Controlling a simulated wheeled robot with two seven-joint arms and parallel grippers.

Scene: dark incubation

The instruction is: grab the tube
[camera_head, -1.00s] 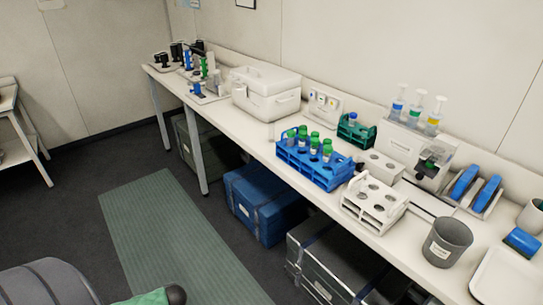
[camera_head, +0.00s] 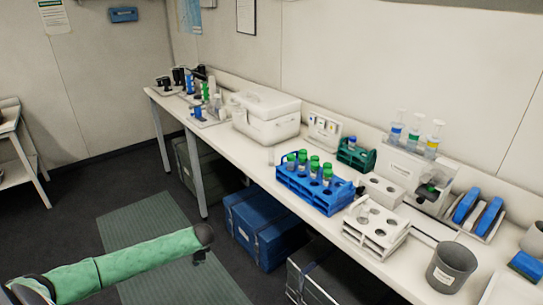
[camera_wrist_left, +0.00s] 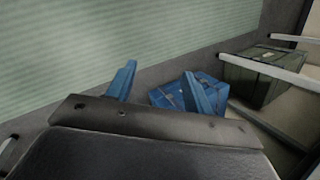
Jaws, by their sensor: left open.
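In the head view, a blue rack (camera_head: 318,197) stands on the long white bench. Several capped tubes stand upright in its back row: a blue-capped tube (camera_head: 291,163) at the left and green-capped tubes (camera_head: 314,167) beside it. My left arm (camera_head: 120,262) with its green sleeve reaches in from the lower left, well short of the bench. In the left wrist view, my left gripper (camera_wrist_left: 161,84) shows two blue fingers spread apart with nothing held between them. No tube shows in the wrist view. My right gripper is out of view.
A white rack (camera_head: 376,232) and a grey cup (camera_head: 450,268) stand right of the blue rack. A small green rack (camera_head: 356,153) is behind it. A white case (camera_head: 266,118) stands to its left. A blue box (camera_head: 262,228) sits on the floor under the bench.

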